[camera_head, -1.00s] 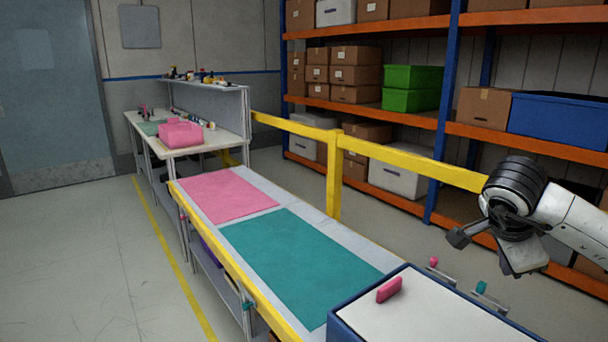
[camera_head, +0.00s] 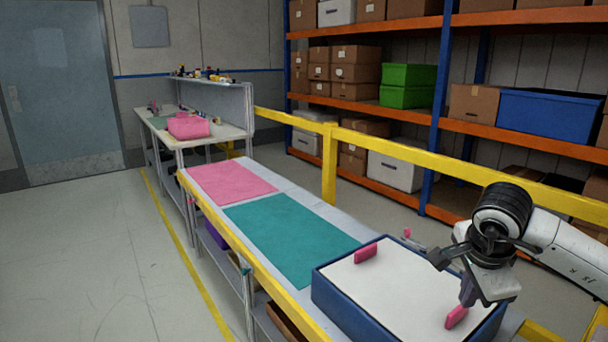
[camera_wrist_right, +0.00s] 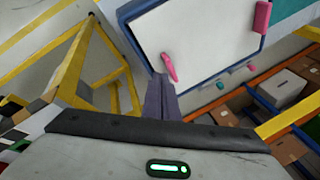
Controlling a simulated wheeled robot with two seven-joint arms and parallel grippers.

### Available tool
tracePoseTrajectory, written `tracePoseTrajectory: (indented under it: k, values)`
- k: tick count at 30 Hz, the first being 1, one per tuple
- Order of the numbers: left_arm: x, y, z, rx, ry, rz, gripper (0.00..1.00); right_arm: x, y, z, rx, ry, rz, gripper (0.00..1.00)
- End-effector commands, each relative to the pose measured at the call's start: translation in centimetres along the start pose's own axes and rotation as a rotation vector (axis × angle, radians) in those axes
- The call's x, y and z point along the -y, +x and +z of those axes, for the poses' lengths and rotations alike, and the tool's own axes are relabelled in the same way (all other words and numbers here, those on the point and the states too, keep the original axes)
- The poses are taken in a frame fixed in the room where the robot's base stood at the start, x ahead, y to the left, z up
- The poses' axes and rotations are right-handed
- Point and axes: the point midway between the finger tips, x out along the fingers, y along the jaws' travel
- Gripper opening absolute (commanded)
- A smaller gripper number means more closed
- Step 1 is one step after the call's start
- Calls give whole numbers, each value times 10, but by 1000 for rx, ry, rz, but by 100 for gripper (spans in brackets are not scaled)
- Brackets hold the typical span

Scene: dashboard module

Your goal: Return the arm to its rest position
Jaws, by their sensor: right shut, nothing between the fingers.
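My right gripper (camera_head: 467,292) hangs at the right of the head view, fingers down over the right part of a blue-rimmed tray (camera_head: 345,312) with a white surface. It is shut and empty. In the wrist view its dark fingers (camera_wrist_right: 161,97) are together, close to one pink piece (camera_wrist_right: 169,67) on the white surface; I cannot tell whether they touch. That pink piece (camera_head: 456,317) shows below the fingers in the head view. My left gripper is not in view.
A bench with a pink mat (camera_head: 232,182) and a teal mat (camera_head: 290,240) runs away to the left. A yellow rail (camera_head: 328,165) runs along it. Shelves with boxes and a blue bin (camera_head: 550,115) stand behind. A small teal part (camera_wrist_right: 251,67) lies beside the tray.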

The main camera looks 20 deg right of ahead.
Motion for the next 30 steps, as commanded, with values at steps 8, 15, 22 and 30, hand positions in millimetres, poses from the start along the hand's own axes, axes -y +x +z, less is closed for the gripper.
tracePoseTrajectory:
  k: [8, 15, 22, 30]
  values:
    - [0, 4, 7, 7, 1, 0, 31, -50, 30, 114, 363, 3, 134, 0]
    - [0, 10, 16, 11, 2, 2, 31, -134, 1, 269, 949, 226, 469, 0]
    - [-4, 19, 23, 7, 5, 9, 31, -140, -78, 353, 1541, 1037, 1121, 0]
    - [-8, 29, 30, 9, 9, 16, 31, -125, 60, 312, -1170, -2155, -1514, 0]
